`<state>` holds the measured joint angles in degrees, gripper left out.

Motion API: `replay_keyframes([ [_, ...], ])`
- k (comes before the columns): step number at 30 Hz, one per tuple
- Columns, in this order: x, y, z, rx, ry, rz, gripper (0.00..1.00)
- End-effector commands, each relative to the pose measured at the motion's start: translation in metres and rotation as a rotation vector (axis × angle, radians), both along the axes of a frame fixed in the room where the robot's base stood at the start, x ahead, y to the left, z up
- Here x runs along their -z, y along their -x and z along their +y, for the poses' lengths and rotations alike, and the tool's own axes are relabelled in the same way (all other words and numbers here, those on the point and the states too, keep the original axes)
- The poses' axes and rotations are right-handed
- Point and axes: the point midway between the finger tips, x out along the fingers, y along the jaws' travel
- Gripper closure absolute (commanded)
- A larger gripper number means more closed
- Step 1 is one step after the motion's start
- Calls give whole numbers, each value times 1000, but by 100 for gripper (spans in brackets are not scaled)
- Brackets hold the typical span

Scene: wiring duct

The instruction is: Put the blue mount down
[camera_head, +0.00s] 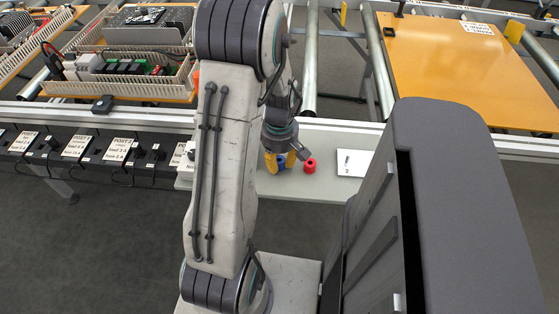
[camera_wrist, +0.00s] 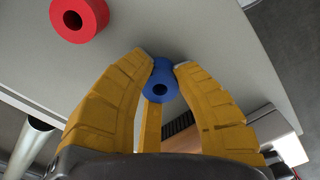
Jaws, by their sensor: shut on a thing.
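The blue mount (camera_wrist: 160,83) is a small round part with a dark hole in its middle. In the wrist view it sits between the tips of my yellow gripper (camera_wrist: 164,66), which is shut on it. In the head view my gripper (camera_head: 280,161) is low over the pale shelf, and the blue mount (camera_head: 281,163) shows beside a yellow finger. I cannot tell whether the mount touches the shelf. A red mount (camera_head: 310,165) stands on the shelf just right of it, and it also shows at the top left of the wrist view (camera_wrist: 79,18).
The pale shelf (camera_head: 328,198) has free room around the red mount. A white card (camera_head: 353,163) lies to its right. A metal rail runs behind the shelf. A row of labelled black posts (camera_head: 80,147) stands to the left, and an orange board (camera_head: 455,70) lies behind.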

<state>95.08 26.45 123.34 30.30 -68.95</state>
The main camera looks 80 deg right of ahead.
Motion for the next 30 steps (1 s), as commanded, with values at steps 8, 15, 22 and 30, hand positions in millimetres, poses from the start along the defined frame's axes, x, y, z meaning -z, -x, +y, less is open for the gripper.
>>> replay_keyframes([
  [8, 2, 0, 0, 0, 0, 0, 57],
  [15, 2, 0, 0, 0, 0, 0, 53],
  [22, -9, 0, -1, 0, 3, 0, 53],
  [30, -54, 1, -1, 0, 5, 0, 53],
])
